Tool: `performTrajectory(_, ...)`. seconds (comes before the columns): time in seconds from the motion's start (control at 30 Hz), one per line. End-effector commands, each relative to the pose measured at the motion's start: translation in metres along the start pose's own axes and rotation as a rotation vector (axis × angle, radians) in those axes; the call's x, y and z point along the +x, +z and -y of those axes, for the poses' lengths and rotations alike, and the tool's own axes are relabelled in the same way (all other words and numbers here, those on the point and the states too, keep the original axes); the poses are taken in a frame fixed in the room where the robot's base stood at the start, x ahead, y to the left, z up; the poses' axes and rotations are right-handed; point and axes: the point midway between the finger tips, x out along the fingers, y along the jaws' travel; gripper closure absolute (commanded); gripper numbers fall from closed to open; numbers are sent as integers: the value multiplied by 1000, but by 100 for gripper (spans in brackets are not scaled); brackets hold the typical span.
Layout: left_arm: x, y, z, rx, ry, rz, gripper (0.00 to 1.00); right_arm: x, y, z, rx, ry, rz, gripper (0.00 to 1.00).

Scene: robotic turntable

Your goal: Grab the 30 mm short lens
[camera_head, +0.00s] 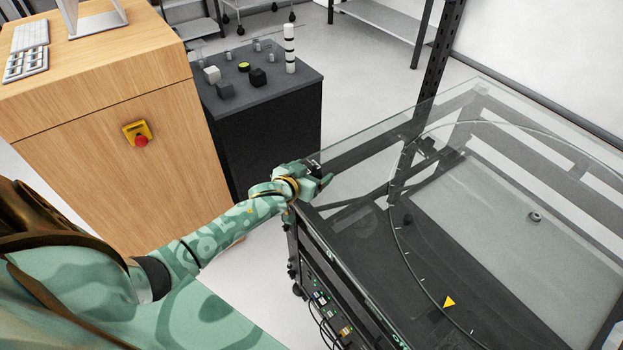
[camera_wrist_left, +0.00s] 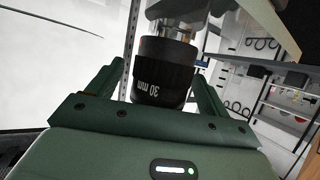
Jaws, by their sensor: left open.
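The 30 mm short lens (camera_wrist_left: 163,72) is a black cylinder with white "30 mm" lettering that reads upside down in the left wrist view. It lies between the two fingers of my left gripper (camera_wrist_left: 157,82), with a visible gap on the left side. A metallic part (camera_wrist_left: 172,22) is at its far end; I cannot tell if they are joined. In the head view my left gripper (camera_head: 322,180) is open at the near left corner of the glass-topped turntable (camera_head: 450,125). The lens cannot be made out clearly there. My right gripper is not in view.
A wooden cabinet (camera_head: 85,115) with a red emergency button (camera_head: 140,141) stands left. A dark cabinet (camera_head: 270,130) behind my gripper holds small blocks and a striped post (camera_head: 290,50). A dark upright post (camera_head: 437,65) rises behind the glass. Pale floor lies around.

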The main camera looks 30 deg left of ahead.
Motion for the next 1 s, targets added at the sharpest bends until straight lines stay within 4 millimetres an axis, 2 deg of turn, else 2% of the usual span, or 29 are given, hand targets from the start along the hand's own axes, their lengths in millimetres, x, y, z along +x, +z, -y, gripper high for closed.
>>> performTrajectory(0.2, 1, -1, 0, 0, 0, -1, 21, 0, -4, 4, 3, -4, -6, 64)
performTrajectory(0.4, 1, -1, 0, 1, 0, 0, 76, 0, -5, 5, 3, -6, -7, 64)
performTrajectory(0.77, -1, -6, 0, 0, 0, -2, 78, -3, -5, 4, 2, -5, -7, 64)
performTrajectory(0.97, -12, -34, 1, 2, -1, -6, 78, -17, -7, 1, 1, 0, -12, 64)
performTrajectory(1.0, -19, -39, -3, -1, 1, -5, 78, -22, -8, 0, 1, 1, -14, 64)
